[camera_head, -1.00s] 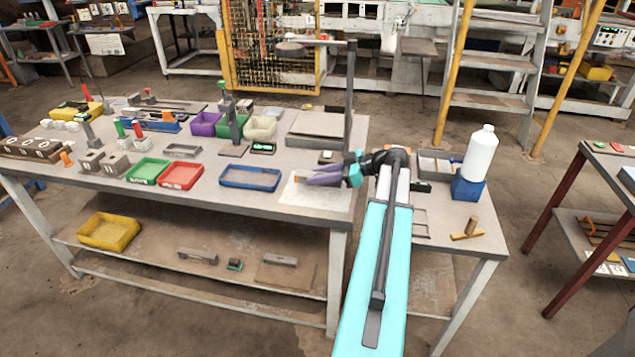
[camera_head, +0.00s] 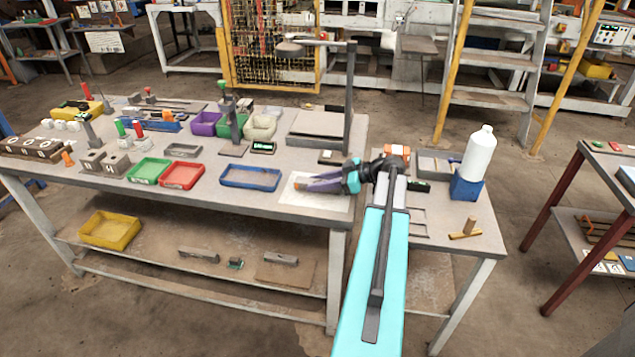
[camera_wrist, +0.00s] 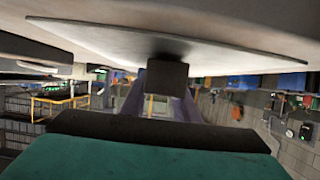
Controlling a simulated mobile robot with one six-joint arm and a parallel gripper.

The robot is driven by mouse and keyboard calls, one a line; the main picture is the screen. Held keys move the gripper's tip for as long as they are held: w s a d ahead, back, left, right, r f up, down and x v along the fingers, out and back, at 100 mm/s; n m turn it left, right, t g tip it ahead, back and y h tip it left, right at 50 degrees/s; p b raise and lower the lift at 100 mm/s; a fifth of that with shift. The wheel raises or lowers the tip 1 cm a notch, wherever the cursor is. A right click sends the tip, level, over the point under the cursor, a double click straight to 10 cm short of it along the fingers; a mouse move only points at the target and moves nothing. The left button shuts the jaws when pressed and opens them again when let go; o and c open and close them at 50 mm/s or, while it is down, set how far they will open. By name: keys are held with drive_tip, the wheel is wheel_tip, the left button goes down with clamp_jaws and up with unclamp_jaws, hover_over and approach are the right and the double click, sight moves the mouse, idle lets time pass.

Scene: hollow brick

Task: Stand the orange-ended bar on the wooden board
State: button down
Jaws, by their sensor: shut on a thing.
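My gripper (camera_head: 298,184), with purple fingers and a teal wrist part, points left low over a pale board (camera_head: 333,201) at the right end of the main table. In the wrist view the fingers are shut on a dark, square-ended bar (camera_wrist: 166,82). Its visible end meets or almost meets the pale surface (camera_wrist: 220,58), with a shadow around it; I cannot tell whether they touch.
A blue tray (camera_head: 250,178) stands just left of the pale board. A dark upright post (camera_head: 349,100) rises behind my gripper. A white bottle (camera_head: 479,153) on a blue block stands on the right side table. The aisle in front is clear floor.

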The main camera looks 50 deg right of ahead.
drive_tip(key=shift+f, duration=0.2)
idle(0.3)
drive_tip(key=c, duration=1.4)
unclamp_jaws()
drive_tip(key=shift+o, duration=0.2)
drive_tip(key=shift+r, duration=0.1)
drive_tip(key=b+v, duration=0.3)
drive_tip(key=v, duration=0.9)
